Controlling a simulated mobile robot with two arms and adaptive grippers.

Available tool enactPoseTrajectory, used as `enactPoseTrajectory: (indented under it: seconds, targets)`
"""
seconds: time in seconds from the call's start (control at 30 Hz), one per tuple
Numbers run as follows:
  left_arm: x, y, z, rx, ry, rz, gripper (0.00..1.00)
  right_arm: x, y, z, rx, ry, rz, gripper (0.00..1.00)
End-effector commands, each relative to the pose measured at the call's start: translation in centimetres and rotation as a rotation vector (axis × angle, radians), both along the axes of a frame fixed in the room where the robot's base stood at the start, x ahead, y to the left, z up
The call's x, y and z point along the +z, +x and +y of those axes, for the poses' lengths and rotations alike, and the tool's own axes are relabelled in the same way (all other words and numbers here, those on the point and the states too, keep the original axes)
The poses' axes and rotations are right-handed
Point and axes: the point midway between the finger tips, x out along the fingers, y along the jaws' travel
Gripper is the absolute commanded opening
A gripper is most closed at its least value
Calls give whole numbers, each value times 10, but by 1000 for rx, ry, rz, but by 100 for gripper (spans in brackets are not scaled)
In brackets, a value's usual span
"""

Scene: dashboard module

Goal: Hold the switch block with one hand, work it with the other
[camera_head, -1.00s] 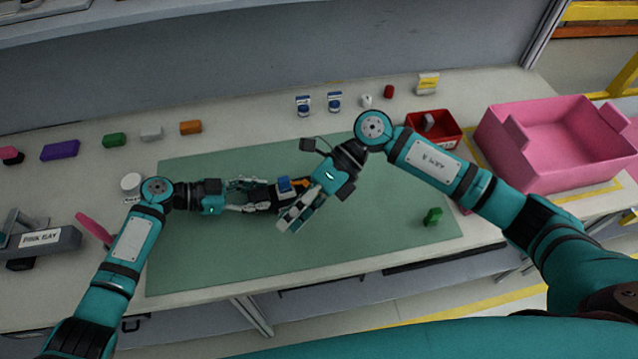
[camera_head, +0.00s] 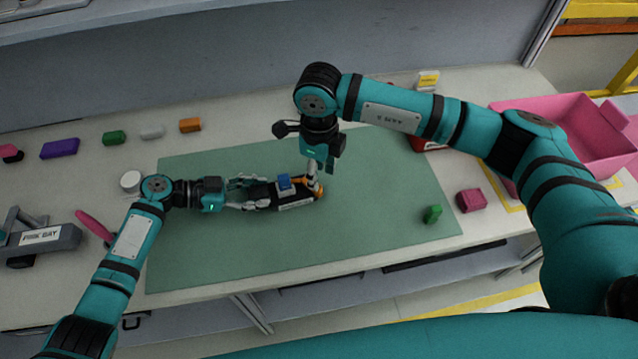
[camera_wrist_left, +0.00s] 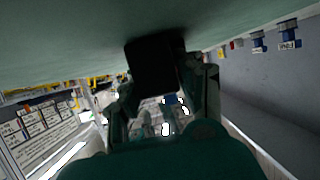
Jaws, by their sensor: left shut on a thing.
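The switch block (camera_head: 297,202) is a dark block on the green mat, with a blue part (camera_head: 284,182) on top and an orange part at its right end. My left gripper (camera_head: 250,193) comes in from the left and is shut on the block's left end. In the left wrist view the dark block (camera_wrist_left: 155,65) sits between the fingers. My right gripper (camera_head: 314,183) points down from above at the orange end, touching it or just over it. Whether its fingers are open or shut is unclear from this angle.
The green mat (camera_head: 370,235) is mostly bare, with a small green piece (camera_head: 433,214) at its right. A crimson block (camera_head: 471,201) and pink crate (camera_head: 605,150) lie farther right. My right arm partly covers the crate and a red bin. Coloured blocks line the back left.

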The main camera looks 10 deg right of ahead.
Motion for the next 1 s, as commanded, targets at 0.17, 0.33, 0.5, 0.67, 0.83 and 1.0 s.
enactPoseTrajectory:
  seconds: [0.17,0.33,0.5,0.67,0.83,1.0]
  targets:
    - [-1,-1,0,-1,2,2,0,-31,0,0,-1,1,1,39]
    - [-1,-1,0,-1,2,2,0,-47,0,0,1,1,0,39]
    - [-1,-1,0,-1,2,2,0,-51,0,0,2,2,-1,39]
    - [-1,-1,0,-1,2,2,0,-51,0,0,1,2,-1,39]
    - [-1,-1,0,-1,2,2,0,-51,0,0,1,2,0,19]
    - [-2,-1,0,-1,2,2,0,-51,0,0,1,2,0,0]
